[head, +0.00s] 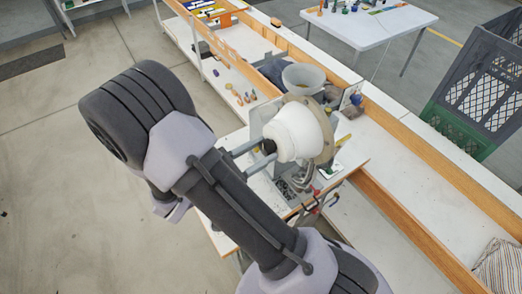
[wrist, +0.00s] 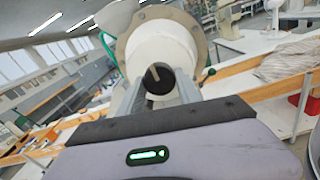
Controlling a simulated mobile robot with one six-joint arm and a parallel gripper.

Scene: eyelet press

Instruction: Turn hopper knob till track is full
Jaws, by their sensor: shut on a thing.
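The hopper (head: 293,132) is a white drum with a tan flange, mounted on the press at the work table. In the wrist view the hopper (wrist: 157,45) faces me, with its dark round knob (wrist: 157,77) at the centre; a pale line on the knob's face leans a little off upright. My gripper (wrist: 158,90) is shut on the knob, one grey finger on each side. In the head view my gripper (head: 258,150) reaches the hopper's near end from the left, and the knob is mostly hidden. I cannot make out the track or how full it is.
A grey bowl (head: 304,78) sits behind the hopper. Small coloured parts (head: 240,97) stand on the bench to the left. Red-handled tools (head: 316,196) lie at the table's front edge. A dark crate (head: 478,95) is at the right, and the long white bench (head: 420,165) is mostly bare.

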